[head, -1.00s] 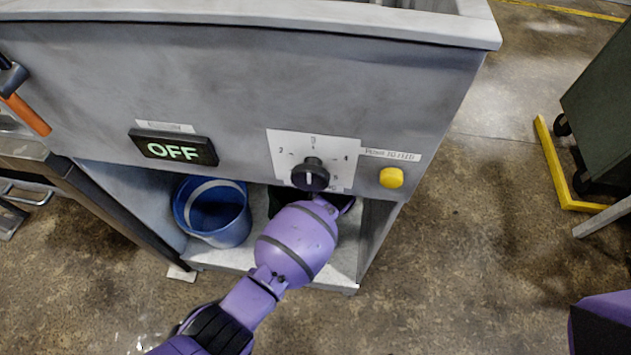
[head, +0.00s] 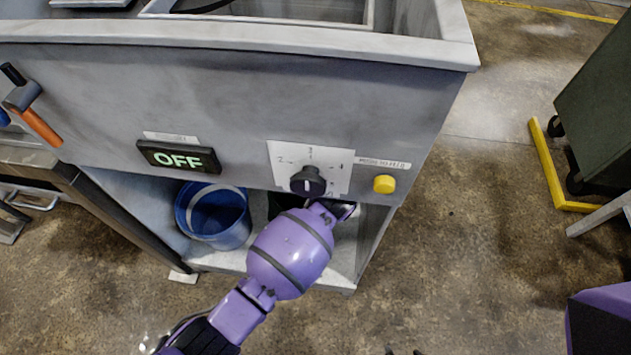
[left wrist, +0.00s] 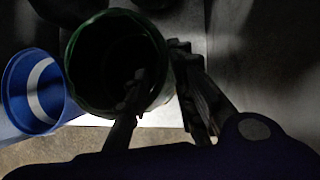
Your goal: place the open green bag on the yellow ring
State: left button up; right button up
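The open green bag (left wrist: 112,22) shows in the left wrist view as a dark, round-mouthed shape, its opening facing the camera. In the head view only a dark sliver of it (head: 281,203) shows on the lower shelf, behind my left arm. My left gripper (left wrist: 160,64) is at the bag's right rim, one finger over the opening and the other outside the rim. The fingers are apart; contact with the bag wall is unclear. Two small dark tips (head: 403,352) at the bottom edge of the head view may be my right gripper. I see no yellow ring.
A blue bucket (head: 226,232) stands left of the bag on the shelf. Above is the compactor's grey front panel (head: 240,95) with an OFF display (head: 178,158), black dial (head: 308,181) and yellow button (head: 384,184).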

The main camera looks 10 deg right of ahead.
pick_arm(q)
jog(key=shift+s+a+r, duration=0.1)
jog(key=shift+s+r, duration=0.3)
jog(key=shift+r, duration=0.2)
jog(key=s+a+f+n+h, duration=0.1)
jog(key=s+a+f+n, duration=0.1)
jog(key=s+n, duration=0.3)
jog(key=s+a+f+n+h, duration=0.1)
jog(key=s+a+f+n, duration=0.1)
jog(key=s+n, duration=0.25)
jog(key=s+a+n+y, duration=0.1)
jog(key=s+a+n, duration=1.2)
jog(key=s, duration=0.3)
jog(key=s+a+r+n+y, duration=0.1)
jog(key=s+a+n, duration=1.2)
jog(key=s+n, duration=0.2)
jog(key=shift+s+a+y, duration=0.3)
jog(key=shift+s+a, duration=0.05)
jog(key=shift+s, duration=0.4)
jog(key=shift+f, duration=0.1)
